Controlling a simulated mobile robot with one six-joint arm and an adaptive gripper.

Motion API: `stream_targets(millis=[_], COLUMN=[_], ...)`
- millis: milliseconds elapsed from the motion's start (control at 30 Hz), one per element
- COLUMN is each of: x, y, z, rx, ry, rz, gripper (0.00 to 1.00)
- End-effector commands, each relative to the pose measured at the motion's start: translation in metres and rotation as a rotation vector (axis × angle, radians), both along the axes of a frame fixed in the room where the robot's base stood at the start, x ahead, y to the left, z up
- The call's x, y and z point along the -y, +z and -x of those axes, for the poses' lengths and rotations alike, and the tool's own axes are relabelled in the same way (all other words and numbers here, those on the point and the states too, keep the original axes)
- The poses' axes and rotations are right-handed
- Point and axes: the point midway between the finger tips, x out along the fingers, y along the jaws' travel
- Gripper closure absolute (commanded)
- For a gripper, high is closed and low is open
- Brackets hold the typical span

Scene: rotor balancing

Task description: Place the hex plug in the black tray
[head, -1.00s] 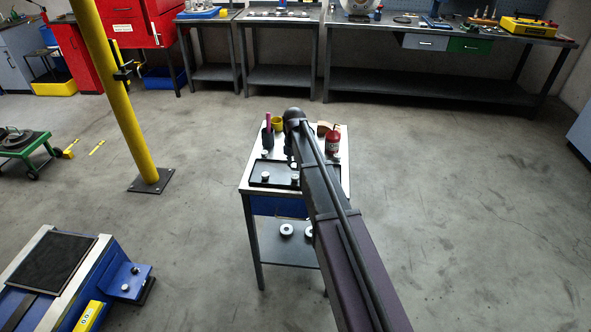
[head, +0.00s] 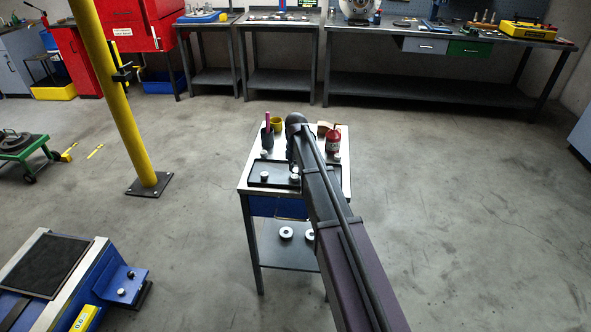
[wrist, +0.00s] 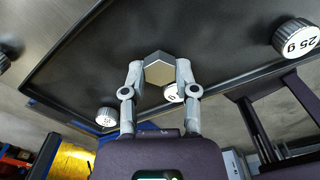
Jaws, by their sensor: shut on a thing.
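My gripper (wrist: 159,72) is shut on the hex plug (wrist: 158,72), a metal piece with a hexagonal outline, held between the fingertips. In the wrist view the plug shows in front of the black tray (wrist: 110,60); whether it touches the tray's floor I cannot tell. In the head view the black tray (head: 279,171) lies on a small cart, and my arm covers its right part. The gripper and the plug cannot be made out there.
A weight marked 25 g (wrist: 297,38) and another weight (wrist: 106,117) show in the wrist view; one more is partly hidden behind the plug. A red bottle (head: 333,140) and a yellow cup (head: 277,124) stand at the cart's back. Open floor surrounds the cart.

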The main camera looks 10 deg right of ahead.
Motion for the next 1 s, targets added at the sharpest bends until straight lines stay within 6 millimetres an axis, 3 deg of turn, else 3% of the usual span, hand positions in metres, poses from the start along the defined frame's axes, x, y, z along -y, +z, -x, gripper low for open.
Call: stream_targets(millis=[100, 133, 200, 233, 700, 1000], x=[0.000, 0.000, 0.000, 0.000, 0.000, 0.000], y=[-0.004, -0.003, -0.002, -0.002, -0.001, 0.013], z=[0.000, 0.000, 0.000, 0.000, 0.000, 0.000], rx=[0.000, 0.000, 0.000, 0.000, 0.000, 0.000], ry=[0.000, 0.000, 0.000, 0.000, 0.000, 0.000], rz=[0.000, 0.000, 0.000, 0.000, 0.000, 0.000], gripper=[1.00, 0.52, 0.32, 0.27, 0.27, 0.27])
